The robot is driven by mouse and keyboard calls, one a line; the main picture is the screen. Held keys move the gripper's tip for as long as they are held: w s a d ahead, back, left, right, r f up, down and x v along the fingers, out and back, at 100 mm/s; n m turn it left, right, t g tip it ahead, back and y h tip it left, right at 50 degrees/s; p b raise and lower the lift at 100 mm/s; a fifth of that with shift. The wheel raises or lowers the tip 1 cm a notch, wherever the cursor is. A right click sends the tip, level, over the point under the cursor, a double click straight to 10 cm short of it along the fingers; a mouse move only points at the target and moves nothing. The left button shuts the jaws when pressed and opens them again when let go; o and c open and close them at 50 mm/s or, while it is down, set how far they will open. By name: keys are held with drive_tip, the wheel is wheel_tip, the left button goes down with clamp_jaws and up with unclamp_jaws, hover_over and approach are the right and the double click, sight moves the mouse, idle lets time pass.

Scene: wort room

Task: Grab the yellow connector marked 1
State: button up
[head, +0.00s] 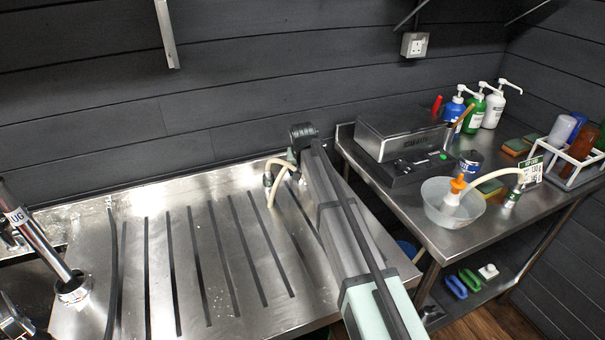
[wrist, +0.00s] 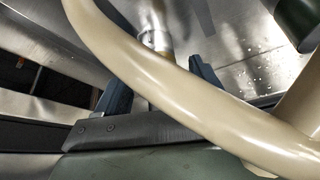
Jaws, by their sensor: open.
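No yellow connector with a readable 1 shows in either view. In the wrist view a silver fitting with a tan-yellow band (wrist: 155,40) lies just beyond my gripper (wrist: 160,82); I cannot tell whether it is the connector. My gripper is open, its two blue-grey fingers apart. A thick cream hose (wrist: 160,75) crosses close in front of the camera and hides part of the space between them. In the head view a cream hose loop (head: 271,185) with dark green fittings (head: 267,180) stands on the steel drainer beside my arm's far end; my gripper is hidden there.
The slotted steel drainer (head: 190,225) is mostly clear to the left, with a black hose (head: 113,270) and a metal pipe (head: 45,245). On the right table stand a steel appliance (head: 400,135), a bowl (head: 436,217) holding an orange-topped bottle (head: 456,188), pump bottles (head: 494,105) and a white rack (head: 566,165).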

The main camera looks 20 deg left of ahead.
drive_tip(key=shift+c, duration=0.5)
drive_tip(key=c, duration=1.1)
drive_tip(key=shift+o, duration=0.2)
drive_tip(key=shift+r, duration=0.1)
